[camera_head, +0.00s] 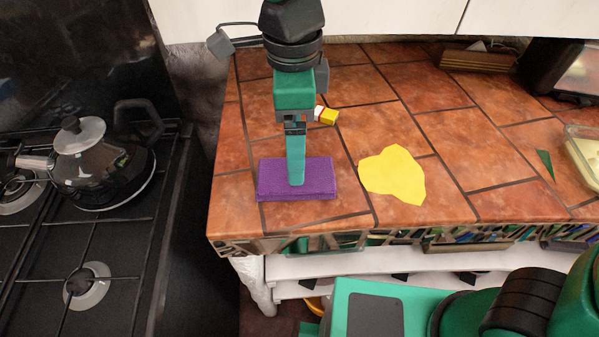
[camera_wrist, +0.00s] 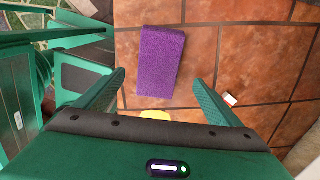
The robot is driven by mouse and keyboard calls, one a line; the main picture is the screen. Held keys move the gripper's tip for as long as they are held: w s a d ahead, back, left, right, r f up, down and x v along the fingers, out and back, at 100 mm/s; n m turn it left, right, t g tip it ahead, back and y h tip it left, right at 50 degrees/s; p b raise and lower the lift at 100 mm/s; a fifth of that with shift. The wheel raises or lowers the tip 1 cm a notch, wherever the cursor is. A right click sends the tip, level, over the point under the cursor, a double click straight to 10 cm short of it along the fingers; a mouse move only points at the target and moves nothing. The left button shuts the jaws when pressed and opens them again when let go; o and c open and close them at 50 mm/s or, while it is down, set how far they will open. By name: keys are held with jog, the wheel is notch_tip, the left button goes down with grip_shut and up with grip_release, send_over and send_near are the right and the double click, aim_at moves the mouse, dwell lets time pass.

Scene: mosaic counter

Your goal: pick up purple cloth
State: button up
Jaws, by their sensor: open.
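The purple cloth (camera_head: 318,180) lies flat as a folded rectangle near the front left edge of the tiled counter. In the wrist view the purple cloth (camera_wrist: 160,55) lies ahead of the fingers, its lower end between the tips in the picture, with bare tile either side. My gripper (camera_head: 296,183) points down at the cloth and overlaps it in the head view. My gripper (camera_wrist: 158,80) is open with nothing between its fingers. The fingertips' exact height above the cloth cannot be told.
A yellow cloth (camera_head: 393,175) lies right of the purple one. A small yellow and white item (camera_head: 326,115) is behind. A stove with a kettle (camera_head: 95,165) stands left. A glass dish (camera_head: 585,160) and a brown block (camera_head: 478,60) are right. Tiles between are mostly clear.

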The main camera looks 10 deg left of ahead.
jog(key=shift+f, duration=3.65)
jog(key=c, duration=1.2)
